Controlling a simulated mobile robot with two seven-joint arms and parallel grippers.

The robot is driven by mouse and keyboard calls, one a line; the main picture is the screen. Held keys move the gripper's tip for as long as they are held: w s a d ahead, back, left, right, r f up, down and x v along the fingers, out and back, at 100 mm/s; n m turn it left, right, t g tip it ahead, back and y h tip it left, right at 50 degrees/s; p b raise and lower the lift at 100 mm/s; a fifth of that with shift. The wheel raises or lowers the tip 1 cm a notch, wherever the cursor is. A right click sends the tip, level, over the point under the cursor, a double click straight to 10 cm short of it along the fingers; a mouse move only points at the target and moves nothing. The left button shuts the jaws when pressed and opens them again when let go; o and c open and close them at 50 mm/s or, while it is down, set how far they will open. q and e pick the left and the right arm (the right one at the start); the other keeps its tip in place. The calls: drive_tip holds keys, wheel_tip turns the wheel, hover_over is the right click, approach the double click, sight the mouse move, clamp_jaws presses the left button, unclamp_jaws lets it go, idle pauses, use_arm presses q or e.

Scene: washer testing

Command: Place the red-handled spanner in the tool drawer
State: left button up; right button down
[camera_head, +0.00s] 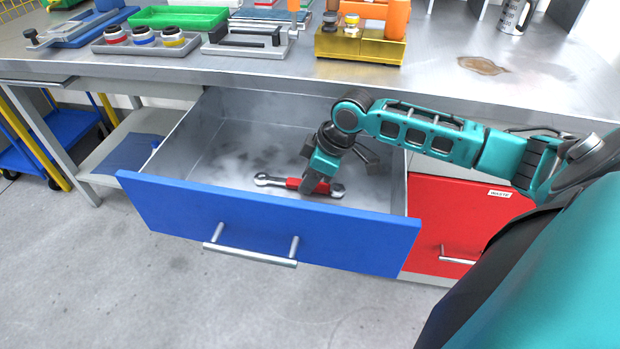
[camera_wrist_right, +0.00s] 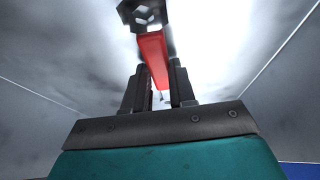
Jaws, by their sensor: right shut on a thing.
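The red-handled spanner (camera_head: 294,184) has dark metal ends and a red middle. It is inside the open blue-fronted drawer (camera_head: 180,206), close to the drawer floor; I cannot tell whether it touches the floor. My right gripper (camera_head: 312,186) reaches down into the drawer and is shut on the red handle. In the right wrist view the red handle (camera_wrist_right: 152,55) runs between the two fingers (camera_wrist_right: 160,92), with one spanner end beyond them. My left gripper does not show.
A red drawer (camera_head: 455,215) labelled WASTE is shut to the right. The metal bench top (camera_head: 440,70) above holds a grey tray of jars (camera_head: 147,42), a green tray (camera_head: 178,17) and a yellow holder (camera_head: 362,45). The rest of the blue drawer's floor looks empty.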

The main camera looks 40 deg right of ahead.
drive_tip(key=c, duration=0.9)
unclamp_jaws()
drive_tip(key=shift+f, duration=0.1)
drive_tip(key=shift+c, duration=0.2)
drive_tip(key=shift+r, duration=0.2)
drive_tip(key=p+v, duration=0.3)
drive_tip(key=v, duration=0.9)
drive_tip(key=shift+p, duration=0.4)
